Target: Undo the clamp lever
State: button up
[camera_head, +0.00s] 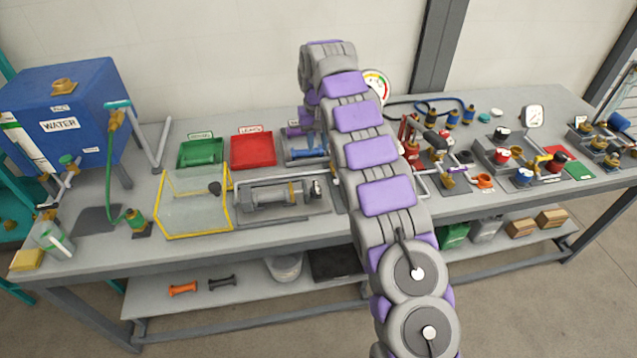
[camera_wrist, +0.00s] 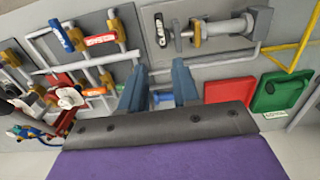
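My gripper (camera_wrist: 160,80) is open, with its two blue-grey fingers apart and nothing held between them. Past the fingers is a small grey plate with a blue part (camera_wrist: 163,96), partly hidden by my gripper body. The blue part also shows in the head view (camera_head: 310,150), beside my arm. A red upright fixture (camera_head: 409,130) stands on the bench just right of my arm; red parts (camera_wrist: 62,118) show at lower left in the wrist view. I cannot tell for sure which part is the clamp lever. In the head view my arm hides much of my gripper.
A green tray (camera_head: 200,153) and a red tray (camera_head: 252,150) lie left of the blue part. A grey shaft assembly (camera_head: 270,193) and a yellow-edged clear guard (camera_head: 195,205) are in front. A round gauge (camera_head: 376,85) stands behind my arm. Pipes with valves crowd the right.

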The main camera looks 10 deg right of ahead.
aim_at(317, 189)
notch_tip(317, 189, down, 18)
jog(key=b, duration=0.4)
jog(key=shift+a+r, duration=0.1)
jog(key=shift+r, duration=0.15)
jog(key=shift+c, duration=0.5)
grip_shut()
